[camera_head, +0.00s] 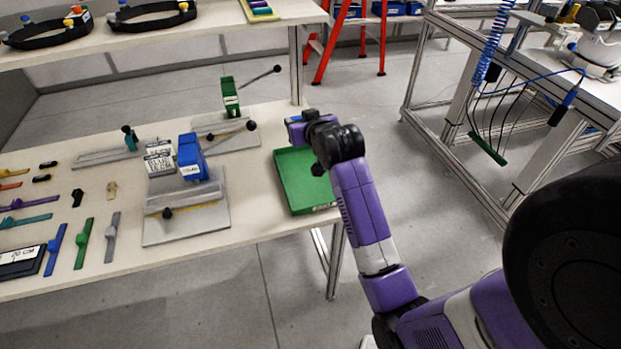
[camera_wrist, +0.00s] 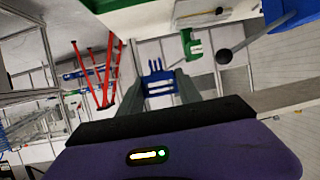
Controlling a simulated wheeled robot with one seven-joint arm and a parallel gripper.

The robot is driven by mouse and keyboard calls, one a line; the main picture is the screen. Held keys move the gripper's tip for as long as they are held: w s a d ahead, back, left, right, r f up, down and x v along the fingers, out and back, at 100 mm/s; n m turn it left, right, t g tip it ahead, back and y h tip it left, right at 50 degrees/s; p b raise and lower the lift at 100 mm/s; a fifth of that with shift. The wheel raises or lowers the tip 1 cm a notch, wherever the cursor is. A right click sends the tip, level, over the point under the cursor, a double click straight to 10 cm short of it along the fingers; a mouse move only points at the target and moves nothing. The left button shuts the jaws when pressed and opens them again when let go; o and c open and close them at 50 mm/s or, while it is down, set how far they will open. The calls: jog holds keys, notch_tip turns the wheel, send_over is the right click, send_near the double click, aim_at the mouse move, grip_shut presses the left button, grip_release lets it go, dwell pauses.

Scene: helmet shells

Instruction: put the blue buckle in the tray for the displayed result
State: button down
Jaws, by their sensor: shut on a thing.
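A blue buckle (camera_wrist: 158,85) is between the two grey fingers of my gripper (camera_wrist: 157,92) in the wrist view, its prongs pointing away from the palm. In the head view my gripper (camera_head: 294,127) is above the far part of the green tray (camera_head: 292,186) at the table's right end. A small blue patch shows at the gripper there; the arm hides part of the tray. The visible tray floor is bare, and its front label is too small to read. White printed cards (camera_head: 159,161) stand beside a blue block fixture (camera_head: 191,160); their full text is not readable.
A green upright fixture (camera_head: 230,98) with a black-knobbed lever stands behind left of the tray. Several coloured straps lie on the left of the table (camera_head: 265,222). A shelf (camera_head: 150,42) with black rings is at the back. Open floor lies right of the table.

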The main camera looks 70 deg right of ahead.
aim_at(311, 177)
jog(key=shift+m+g+h, duration=0.4)
jog(key=shift+m, duration=0.1)
jog(key=d+f, duration=0.1)
jog(key=f, duration=0.5)
jog(key=s+d+f, duration=0.1)
jog(key=f, duration=0.5)
jog(key=s+f, duration=0.1)
jog(key=f, duration=0.5)
jog(key=shift+d+f, duration=0.3)
jog(key=shift+d, duration=0.1)
jog(key=shift+f, duration=0.15)
jog(key=c, duration=0.8)
grip_release()
